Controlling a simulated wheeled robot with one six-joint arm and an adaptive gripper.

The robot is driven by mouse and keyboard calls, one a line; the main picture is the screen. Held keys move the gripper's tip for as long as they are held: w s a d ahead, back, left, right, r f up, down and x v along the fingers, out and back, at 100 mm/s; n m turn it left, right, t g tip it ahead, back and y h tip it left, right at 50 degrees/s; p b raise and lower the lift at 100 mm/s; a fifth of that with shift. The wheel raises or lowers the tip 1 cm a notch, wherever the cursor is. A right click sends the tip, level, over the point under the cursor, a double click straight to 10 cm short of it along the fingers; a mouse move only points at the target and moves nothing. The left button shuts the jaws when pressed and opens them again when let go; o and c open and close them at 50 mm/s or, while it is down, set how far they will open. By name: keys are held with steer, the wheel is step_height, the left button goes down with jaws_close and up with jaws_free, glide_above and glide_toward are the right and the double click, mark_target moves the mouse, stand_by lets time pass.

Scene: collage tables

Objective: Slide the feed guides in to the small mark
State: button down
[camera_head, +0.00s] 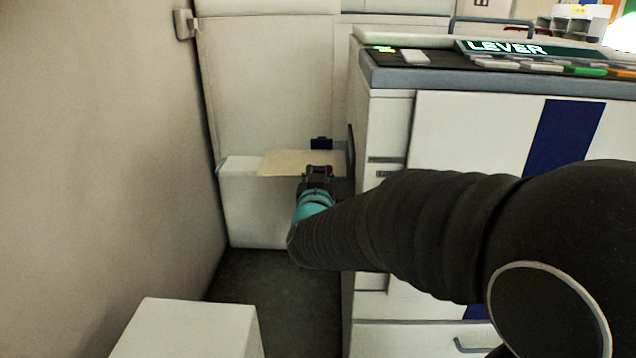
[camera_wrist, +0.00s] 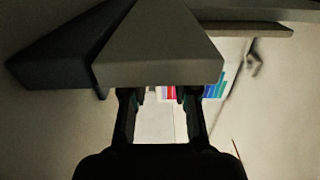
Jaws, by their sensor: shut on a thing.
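The feed tray with a tan sheet (camera_head: 285,163) juts out from the left side of the white machine. A small dark blue feed guide (camera_head: 321,143) stands at its far edge. My gripper (camera_head: 318,170) is at the tray's near edge, shut on what looks like the near feed guide, which its fingers mostly hide. In the wrist view, my gripper (camera_wrist: 160,93) has its two fingers apart, with their tips at a grey wedge-shaped part (camera_wrist: 160,50); I cannot tell how this part is held. I cannot make out the small mark.
The white machine (camera_head: 480,130) with a "LEVER" panel (camera_head: 505,48) stands to the right of the tray. A beige wall (camera_head: 100,150) closes off the left. A white box (camera_head: 190,330) stands low in front. Dark floor (camera_head: 270,290) shows below the tray.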

steer(key=c, duration=0.9)
jaws_free()
steer(key=s, duration=1.2)
steer(key=shift+a, duration=0.2)
